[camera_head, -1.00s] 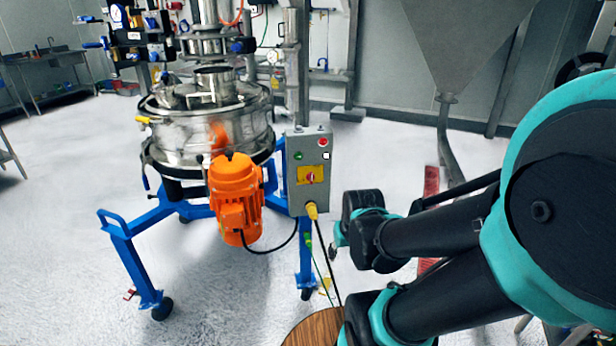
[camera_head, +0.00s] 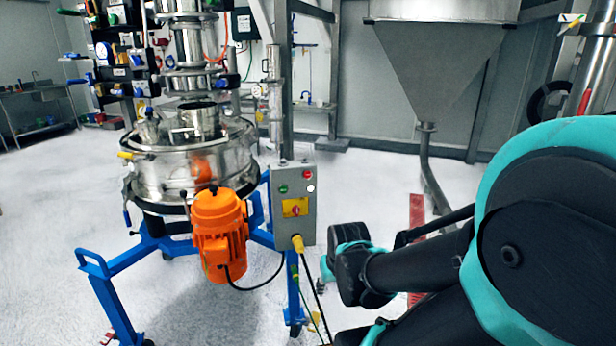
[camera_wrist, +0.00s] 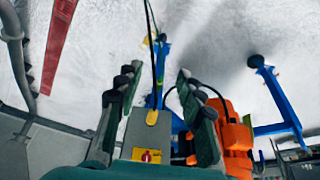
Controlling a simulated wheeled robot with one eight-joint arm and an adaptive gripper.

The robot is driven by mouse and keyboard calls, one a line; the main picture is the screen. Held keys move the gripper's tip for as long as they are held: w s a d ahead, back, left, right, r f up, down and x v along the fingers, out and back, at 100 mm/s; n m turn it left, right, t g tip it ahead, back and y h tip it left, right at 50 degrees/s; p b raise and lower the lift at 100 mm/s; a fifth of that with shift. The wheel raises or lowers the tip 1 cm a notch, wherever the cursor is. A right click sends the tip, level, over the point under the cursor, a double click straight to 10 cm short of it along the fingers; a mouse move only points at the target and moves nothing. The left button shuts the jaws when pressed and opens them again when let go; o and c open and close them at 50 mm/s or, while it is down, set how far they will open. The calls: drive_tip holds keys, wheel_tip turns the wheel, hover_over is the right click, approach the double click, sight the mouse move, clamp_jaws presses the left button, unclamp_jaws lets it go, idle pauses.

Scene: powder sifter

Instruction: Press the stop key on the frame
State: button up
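The grey control box (camera_head: 296,225) stands upright on the blue frame (camera_head: 150,262), right of the orange motor (camera_head: 219,238). On its face are a red button (camera_head: 307,175) at the upper right, a green button (camera_head: 283,188), a white button (camera_head: 310,188) and a red knob on a yellow plate (camera_head: 295,207). My gripper (camera_wrist: 160,75) is open and empty in the wrist view. Beyond its spread fingers show the yellow plate and knob (camera_wrist: 147,156); the buttons are hidden there. In the head view my arm hides most of the gripper, right of the box.
A yellow plug (camera_head: 297,243) and hanging cables leave the box's bottom. The steel sifter (camera_head: 160,175) stands behind the motor. A steel hopper (camera_head: 440,70) stands at the back right, with a red strip (camera_head: 416,215) on the floor. White floor is open at the left.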

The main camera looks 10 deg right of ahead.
clamp_jaws()
idle(1.2)
